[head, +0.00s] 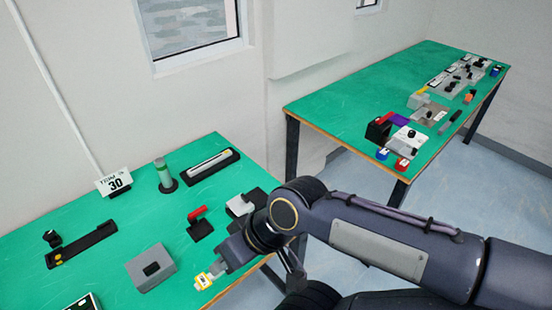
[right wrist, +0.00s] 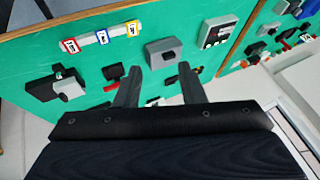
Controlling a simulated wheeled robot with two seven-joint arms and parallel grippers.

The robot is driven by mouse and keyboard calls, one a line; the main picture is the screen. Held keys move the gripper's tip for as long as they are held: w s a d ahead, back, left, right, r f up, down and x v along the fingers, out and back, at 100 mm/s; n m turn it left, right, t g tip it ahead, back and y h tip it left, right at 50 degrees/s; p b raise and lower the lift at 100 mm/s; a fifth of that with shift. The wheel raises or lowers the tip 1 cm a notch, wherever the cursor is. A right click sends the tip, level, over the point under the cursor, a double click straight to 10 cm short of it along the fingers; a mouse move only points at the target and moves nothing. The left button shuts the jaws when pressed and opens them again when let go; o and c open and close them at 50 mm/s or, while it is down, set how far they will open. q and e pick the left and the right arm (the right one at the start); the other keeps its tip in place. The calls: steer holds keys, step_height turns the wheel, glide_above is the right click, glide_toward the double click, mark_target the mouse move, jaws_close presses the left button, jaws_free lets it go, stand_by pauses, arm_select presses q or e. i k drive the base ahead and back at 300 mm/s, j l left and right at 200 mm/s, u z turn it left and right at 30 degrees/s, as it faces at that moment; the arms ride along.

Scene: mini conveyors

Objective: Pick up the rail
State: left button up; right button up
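A pale rail (right wrist: 90,40) with red, yellow and blue tagged blocks lies near the table edge in the right wrist view. In the head view only its end with a yellow block (head: 204,281) shows; my right gripper hides the rest. My right gripper (right wrist: 159,78) is open, its two fingers wide apart with nothing held between them. In the head view this gripper (head: 230,258) is over the front edge of the near table, close to the rail. My left gripper is not in view.
A second table (head: 330,105) stands at the right.

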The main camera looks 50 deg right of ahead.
mark_target(195, 171)
steer(key=z, duration=1.25)
steer(key=l+u, duration=0.15)
steer(key=u, duration=0.3)
steer(key=l+u, duration=0.15)
steer(key=u, duration=0.25)
steer(key=l+u, duration=0.2)
steer(key=u, duration=0.25)
steer(key=l+u, duration=0.15)
steer(key=u, duration=0.3)
steer(key=k+l+u, duration=0.15)
steer(key=l, duration=0.2)
steer(key=l+u, duration=0.2)
steer(key=l, duration=0.2)
steer(key=k+l+u, duration=0.15)
steer(key=l, duration=0.4)
